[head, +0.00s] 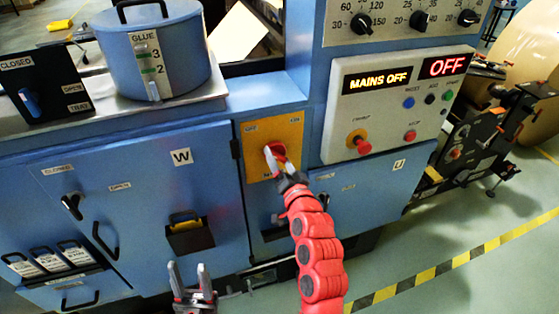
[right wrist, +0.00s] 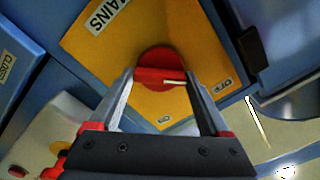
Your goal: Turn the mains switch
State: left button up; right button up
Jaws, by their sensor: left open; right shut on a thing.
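The mains switch is a red round knob with a raised bar (right wrist: 160,62), set on a yellow plate (right wrist: 95,55) marked MAINS. In the right wrist view its bar lies nearly level across the picture, with a pale pointer line toward the right. In the head view the plate (head: 253,155) is on the blue cabinet front. My right gripper (head: 277,153) is at the knob, its fingers (right wrist: 160,75) shut on the two ends of the bar. My left gripper (head: 190,268) is open and empty low in front of the cabinet, apart from it.
A control panel (head: 435,110) to the right has lit displays reading MAINS OFF (head: 378,79) and OFF (head: 445,66), with a red emergency knob (head: 363,146) below. A blue glue pot (head: 150,55) stands on the counter at left. Free floor (head: 470,210) lies at right.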

jog(key=o, duration=1.2)
jog(key=shift+f, duration=0.1)
jog(key=shift+s, duration=0.1)
jog(key=shift+p+v, duration=2.75)
jog(key=shift+v, duration=5.9)
